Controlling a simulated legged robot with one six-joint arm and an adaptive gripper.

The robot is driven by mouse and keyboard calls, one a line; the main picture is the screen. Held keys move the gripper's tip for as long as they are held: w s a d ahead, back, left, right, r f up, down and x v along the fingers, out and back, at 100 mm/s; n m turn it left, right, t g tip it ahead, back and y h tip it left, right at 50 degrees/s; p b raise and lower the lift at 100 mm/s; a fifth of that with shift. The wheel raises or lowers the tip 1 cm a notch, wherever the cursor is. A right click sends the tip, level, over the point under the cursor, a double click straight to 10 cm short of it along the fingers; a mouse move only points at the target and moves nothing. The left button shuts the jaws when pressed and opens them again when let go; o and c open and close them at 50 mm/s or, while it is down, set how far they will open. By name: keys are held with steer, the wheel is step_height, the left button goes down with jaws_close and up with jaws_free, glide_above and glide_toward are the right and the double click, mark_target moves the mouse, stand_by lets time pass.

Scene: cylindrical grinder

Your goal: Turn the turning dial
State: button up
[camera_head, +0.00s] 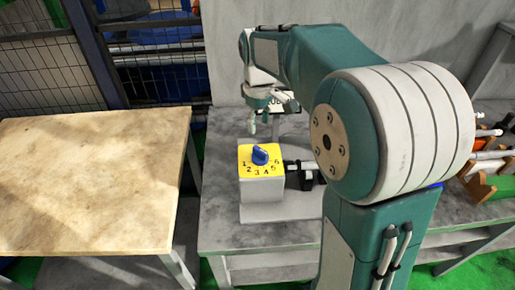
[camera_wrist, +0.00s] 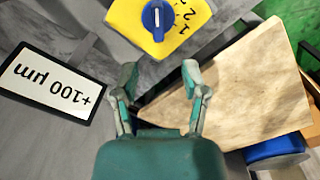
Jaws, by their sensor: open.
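The turning dial is a blue knob (camera_head: 260,155) on a yellow face plate (camera_head: 246,172) with black numbers, on top of a grey box (camera_head: 262,189) on the grey table. In the wrist view the blue dial (camera_wrist: 154,17) with a white pointer mark shows at the top, beyond the fingertips. My gripper (camera_head: 259,128) is above and slightly behind the dial in the head view, apart from it. In the wrist view my gripper (camera_wrist: 160,75) is open, with nothing between its two fingers.
A sign reading "+100 µm" (camera_wrist: 45,85) stands beside the dial box. A wooden-topped table (camera_head: 90,180) is at the left, across a gap from the grey table (camera_head: 222,225). Orange and wooden holders (camera_head: 490,180) are at the right. A mesh fence (camera_head: 45,70) stands behind.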

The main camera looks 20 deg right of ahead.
mark_target(260, 149)
step_height(260, 149, down, 10)
steer(key=shift+d+f, duration=0.15)
stand_by(0.3)
steer(key=shift+d, duration=0.1)
jaws_close()
